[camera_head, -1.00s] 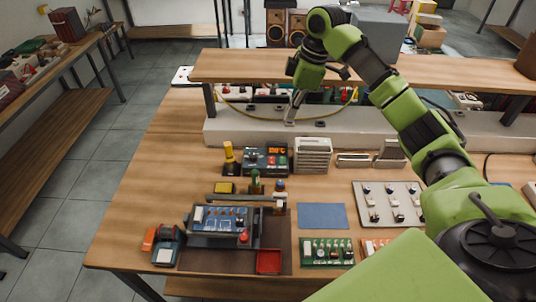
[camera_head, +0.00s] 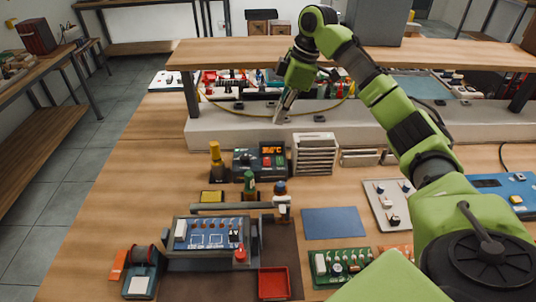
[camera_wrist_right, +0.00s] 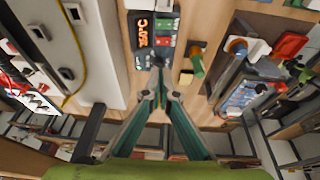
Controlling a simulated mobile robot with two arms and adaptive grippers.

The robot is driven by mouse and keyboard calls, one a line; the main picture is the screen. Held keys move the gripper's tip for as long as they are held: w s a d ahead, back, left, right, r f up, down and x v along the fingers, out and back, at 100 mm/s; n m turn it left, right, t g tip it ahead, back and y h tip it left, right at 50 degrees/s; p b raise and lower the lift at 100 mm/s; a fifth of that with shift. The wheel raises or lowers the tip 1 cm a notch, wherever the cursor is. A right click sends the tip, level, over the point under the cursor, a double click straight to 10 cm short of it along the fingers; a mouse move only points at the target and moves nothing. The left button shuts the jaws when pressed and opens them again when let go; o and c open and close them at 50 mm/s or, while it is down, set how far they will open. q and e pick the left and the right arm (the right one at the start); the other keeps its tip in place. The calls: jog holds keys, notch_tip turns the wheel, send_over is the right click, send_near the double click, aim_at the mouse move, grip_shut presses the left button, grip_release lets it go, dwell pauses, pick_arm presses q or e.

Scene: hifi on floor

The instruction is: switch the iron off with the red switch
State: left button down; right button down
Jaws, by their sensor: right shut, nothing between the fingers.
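The iron's station (camera_head: 245,172) is a dark box with a lit orange display (camera_head: 271,150), on the bench left of centre. A red switch (camera_head: 267,162) shows on its front. In the right wrist view, the display (camera_wrist_right: 145,33) and the red switch (camera_wrist_right: 165,41) show beyond my fingertips, with a green part beside the red one. My right gripper (camera_head: 280,118) is shut and empty, pointing down above and behind the station, near the pale ledge. It appears apart from the switch. The fingers also show in the right wrist view (camera_wrist_right: 158,70). My left gripper is not in view.
A yellow-topped bottle (camera_head: 216,160) stands left of the station and a white slotted rack (camera_head: 314,153) right of it. A wooden shelf (camera_head: 230,54) spans above the pale ledge (camera_head: 225,131). A circuit board in a holder (camera_head: 210,233) and a blue mat (camera_head: 334,222) lie in front.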

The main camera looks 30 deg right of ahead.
jog(key=p, duration=0.2)
send_near(267, 159)
jog(key=x, duration=0.5)
jog(key=shift+w+a, duration=0.15)
jog(key=shift+a, duration=0.15)
jog(key=shift+x, duration=0.85)
jog(key=shift+d, duration=0.25)
jog(key=shift+f+p, duration=0.2)
jog(key=shift+p, duration=0.25)
